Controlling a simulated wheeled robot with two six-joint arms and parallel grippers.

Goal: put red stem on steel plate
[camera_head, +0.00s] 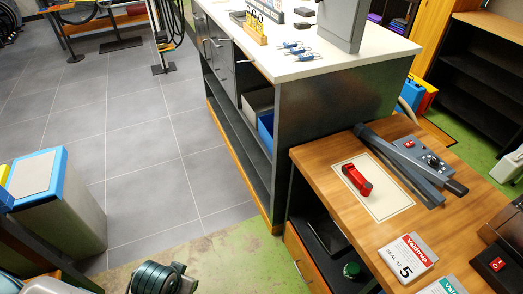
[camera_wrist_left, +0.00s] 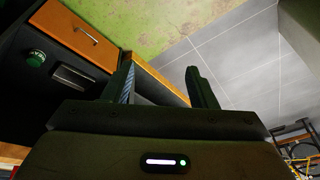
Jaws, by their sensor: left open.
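A red, elongated piece (camera_head: 357,180), which looks like the red stem, lies on a pale, thin-outlined rectangle (camera_head: 390,205) on the wooden bench top. I cannot tell whether that rectangle is the steel plate, and no other clear steel plate shows. My left gripper (camera_wrist_left: 160,68) is open and empty in the left wrist view, its two dark fingers apart over the cabinet edge and floor. The red piece does not show in that view. A dark part of my arm shows at the bottom of the head view. My right gripper is not in view.
Dark bars (camera_head: 405,165) and a grey control box with a knob (camera_head: 424,157) lie right of the pale rectangle. A taller white-topped counter (camera_head: 300,62) stands behind. A grey bin (camera_head: 62,205) stands left; open floor lies between.

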